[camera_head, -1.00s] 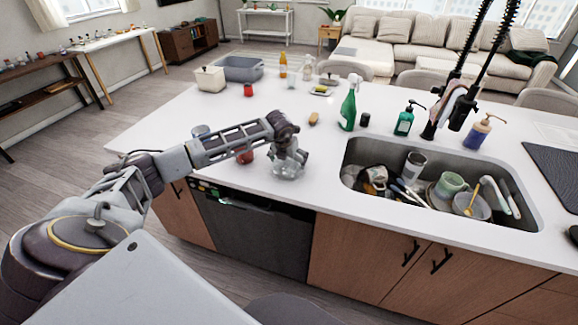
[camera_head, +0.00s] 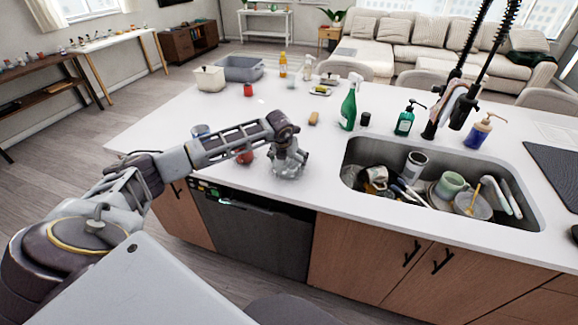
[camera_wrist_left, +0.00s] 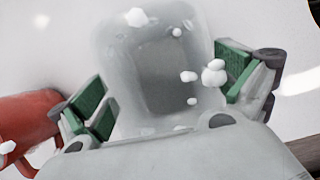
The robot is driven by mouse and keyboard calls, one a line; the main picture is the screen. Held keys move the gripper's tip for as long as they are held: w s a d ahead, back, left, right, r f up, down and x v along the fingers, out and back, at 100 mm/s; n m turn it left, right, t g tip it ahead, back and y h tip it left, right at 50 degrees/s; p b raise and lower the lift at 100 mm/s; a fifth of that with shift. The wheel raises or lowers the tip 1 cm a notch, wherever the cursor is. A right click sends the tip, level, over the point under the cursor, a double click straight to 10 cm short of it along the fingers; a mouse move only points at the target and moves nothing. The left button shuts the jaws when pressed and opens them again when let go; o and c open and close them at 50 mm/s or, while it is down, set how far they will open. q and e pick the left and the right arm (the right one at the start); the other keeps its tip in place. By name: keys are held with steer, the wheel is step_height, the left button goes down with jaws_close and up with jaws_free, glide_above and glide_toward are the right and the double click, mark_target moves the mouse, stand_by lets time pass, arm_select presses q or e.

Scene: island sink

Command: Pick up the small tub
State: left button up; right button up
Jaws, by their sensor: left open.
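The small tub (camera_wrist_left: 165,75) is clear and greyish, with a squarish base and rounded corners. In the wrist view it lies between the two green-padded fingers of my left gripper (camera_wrist_left: 165,95). The fingers are apart, one on each side of it, and do not visibly squeeze it. White blobs show over the tub and around it; I cannot tell what they are. In the head view my left gripper (camera_head: 289,170) is low over the counter near its front edge and largely hides the tub. My right gripper is not in view.
A red object (camera_head: 244,157) stands left of the gripper, close to it in the wrist view (camera_wrist_left: 30,117). The sink (camera_head: 355,152) with dishes lies to the right. A green spray bottle (camera_head: 348,108) and a sponge (camera_head: 313,118) stand behind.

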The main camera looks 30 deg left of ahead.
mark_target(289, 168)
arm_select(q)
steer(key=c, duration=0.9)
steer(key=shift+r, duration=0.1)
steer(key=shift+r+p, duration=0.15)
steer(key=shift+p, duration=0.25)
steer(key=shift+r+b, duration=0.95)
steer(key=shift+r, duration=4.1)
